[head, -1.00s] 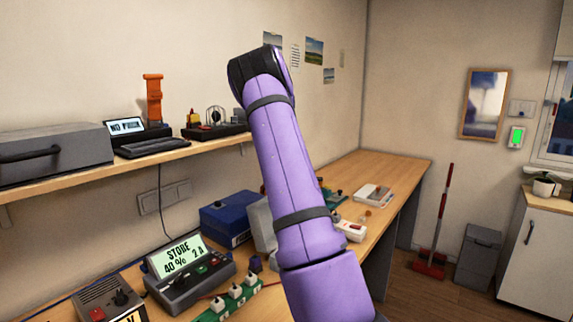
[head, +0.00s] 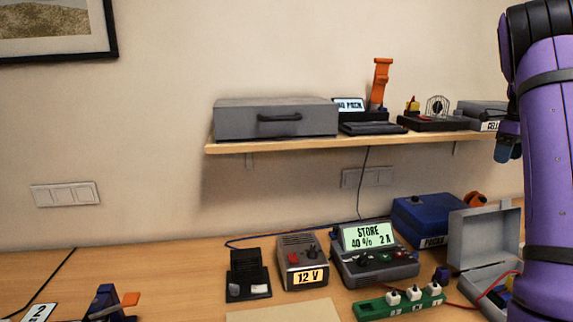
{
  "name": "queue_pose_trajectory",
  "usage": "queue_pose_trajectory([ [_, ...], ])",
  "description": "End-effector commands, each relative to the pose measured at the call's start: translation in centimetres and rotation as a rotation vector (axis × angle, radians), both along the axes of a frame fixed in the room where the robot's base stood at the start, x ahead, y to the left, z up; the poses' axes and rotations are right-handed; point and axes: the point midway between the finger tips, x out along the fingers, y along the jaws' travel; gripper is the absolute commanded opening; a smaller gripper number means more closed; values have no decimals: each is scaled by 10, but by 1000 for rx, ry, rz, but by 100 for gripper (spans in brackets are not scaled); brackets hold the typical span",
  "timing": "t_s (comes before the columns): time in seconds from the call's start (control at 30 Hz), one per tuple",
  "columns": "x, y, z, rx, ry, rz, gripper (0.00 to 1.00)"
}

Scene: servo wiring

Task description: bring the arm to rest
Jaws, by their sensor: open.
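My purple arm stands upright along the right edge of the head view, with a black joint at its top and dark bands around it. A small purple and dark blue part of my arm juts out on its left side, in front of the wall below shelf height. The fingers of my gripper do not show. I see nothing held.
A wooden shelf (head: 300,143) carries a grey case (head: 275,119) and small devices. Below, the workbench (head: 190,262) holds a 12 V supply (head: 302,262), a charger (head: 374,256), a green terminal strip (head: 398,303), a blue case (head: 430,217) and an open grey box (head: 486,238).

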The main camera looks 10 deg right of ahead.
Motion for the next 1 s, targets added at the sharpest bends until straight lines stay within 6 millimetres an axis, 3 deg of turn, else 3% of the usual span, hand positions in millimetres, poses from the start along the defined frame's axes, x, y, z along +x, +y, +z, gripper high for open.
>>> queue_pose_trajectory([
  [0.2, -14, 81, 40, 4, -98, 394, 72],
  [0.5, -51, 192, 75, -47, -205, 965, 72],
  [0.73, -94, 274, 87, -133, -262, 1418, 72],
  [1.0, -159, 357, 84, -289, -280, 1954, 72],
])
